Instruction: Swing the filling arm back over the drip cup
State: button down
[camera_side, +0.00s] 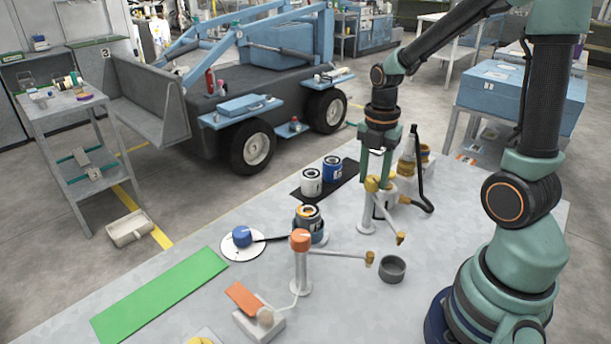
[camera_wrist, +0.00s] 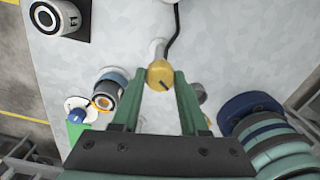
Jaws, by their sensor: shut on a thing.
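My gripper (camera_side: 377,178) points down and is shut on the yellow knob (camera_side: 372,184) atop a white post. The knob also shows between my fingertips in the wrist view (camera_wrist: 159,76). From this post a thin arm slants down right to a brass nozzle (camera_side: 400,238). A second white post has an orange knob (camera_side: 300,240). Its arm reaches right to a brass nozzle (camera_side: 370,258). A grey drip cup (camera_side: 392,270) stands on the bench, just right of that nozzle and in front of the yellow post's nozzle. Which one is the filling arm, I cannot tell.
A can with an orange ring (camera_side: 309,214) stands left of the yellow post. A blue knob (camera_side: 242,236) sits on a white disc. Two filter cans (camera_side: 312,182) stand on a black mat behind. A bottle and black hose (camera_side: 424,190) are close right of my gripper. A green strip (camera_side: 160,296) lies front left.

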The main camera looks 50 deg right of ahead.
jog(key=shift+r, duration=0.1)
jog(key=shift+c, duration=2.1)
grip_release()
notch_tip(320, 180, up, 12)
jog(key=shift+a, duration=0.1)
jog(key=s+a+m+t, duration=0.2)
jog(key=a+m+t, duration=0.3)
jog(key=a+m, duration=0.6)
jog(key=m, duration=0.9)
jog(key=shift+a+r+t, duration=0.15)
jog(key=shift+r+t, duration=0.05)
jog(key=shift+t, duration=0.1)
